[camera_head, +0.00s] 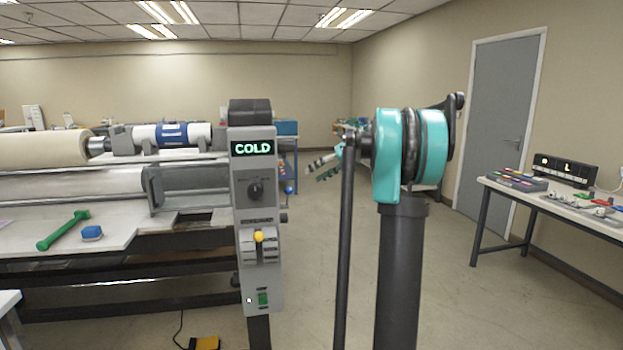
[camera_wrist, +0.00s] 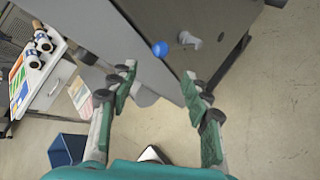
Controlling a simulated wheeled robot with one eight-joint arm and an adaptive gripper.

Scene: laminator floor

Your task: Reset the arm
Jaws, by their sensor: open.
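My gripper (camera_wrist: 160,92) is open in the wrist view, with its two green-padded fingers spread apart and nothing between the tips. A grey machine side with a blue ball knob (camera_wrist: 160,49) and a grey handle (camera_wrist: 189,39) lies beyond the fingers. In the head view, my gripper (camera_head: 323,166) is small, behind my teal and black arm, to the right of the laminator's control column (camera_head: 257,208). The column's display reads COLD (camera_head: 252,149). It has a black dial (camera_head: 255,190) and a yellow-tipped lever (camera_head: 259,237). Part of my gripper is hidden by my arm.
A table (camera_head: 568,207) with small items stands at the right by a grey door (camera_head: 500,115). A yellow pedal (camera_head: 205,343) lies on the floor. Floor at the right is open.

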